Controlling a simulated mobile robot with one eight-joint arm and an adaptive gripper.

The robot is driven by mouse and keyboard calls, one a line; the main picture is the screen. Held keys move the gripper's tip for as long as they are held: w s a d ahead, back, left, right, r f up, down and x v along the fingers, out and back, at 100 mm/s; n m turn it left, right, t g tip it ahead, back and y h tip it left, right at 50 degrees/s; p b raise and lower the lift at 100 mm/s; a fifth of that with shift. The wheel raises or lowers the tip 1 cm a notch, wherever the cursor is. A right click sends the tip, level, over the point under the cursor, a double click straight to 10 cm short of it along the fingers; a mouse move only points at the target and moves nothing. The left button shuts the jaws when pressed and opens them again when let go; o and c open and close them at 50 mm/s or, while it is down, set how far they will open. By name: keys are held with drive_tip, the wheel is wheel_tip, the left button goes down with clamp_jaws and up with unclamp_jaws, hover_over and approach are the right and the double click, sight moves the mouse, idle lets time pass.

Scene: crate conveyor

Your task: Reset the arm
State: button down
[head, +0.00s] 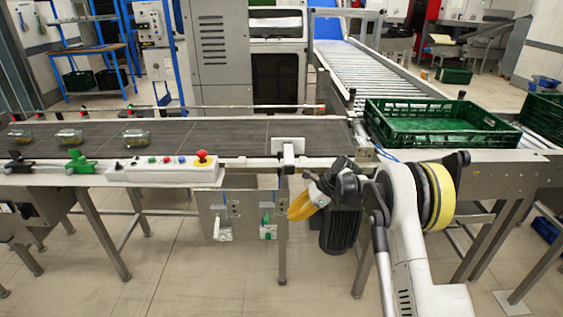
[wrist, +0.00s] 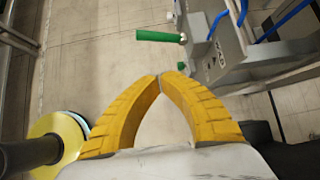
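My gripper (head: 293,215) shows in the head view in front of the conveyor's near side, below belt height, with its yellow fingers pointing left. In the wrist view the two yellow fingers of my gripper (wrist: 160,77) curve together and their tips meet. Nothing shows between them, only floor. My arm is bent, rising from the lower right of the head view.
A green crate (head: 440,139) sits on the roller line at right, appearing empty. Several small packs (head: 137,137) lie on the dark belt (head: 230,138). A control box (head: 165,172) with a red button is on the near edge. Open floor (head: 170,265) lies in front.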

drive_tip(key=s+d+r+n+t+h, duration=0.2)
drive_tip(key=s+r+n, duration=0.2)
drive_tip(key=s+r, duration=0.5)
drive_tip(key=s+d+r+n+t+h, duration=0.1)
drive_tip(key=s+d+r+n+h, duration=0.25)
drive_tip(key=r, duration=0.85)
drive_tip(key=s+d+n+t+h, duration=0.1)
drive_tip(key=s+d+n, duration=0.2)
drive_tip(key=s, duration=1)
drive_tip(key=s+d+n+t+h, duration=0.1)
drive_tip(key=s+d+n+t, duration=0.1)
drive_tip(key=s+n, duration=0.5)
drive_tip(key=s+d, duration=0.1)
drive_tip(key=s, duration=0.5)
drive_tip(key=shift+s+d+r+n+t, duration=0.15)
drive_tip(key=shift+s+d+n+t, duration=0.05)
drive_tip(key=shift+s+n+t, duration=0.15)
drive_tip(key=shift+h, duration=0.25)
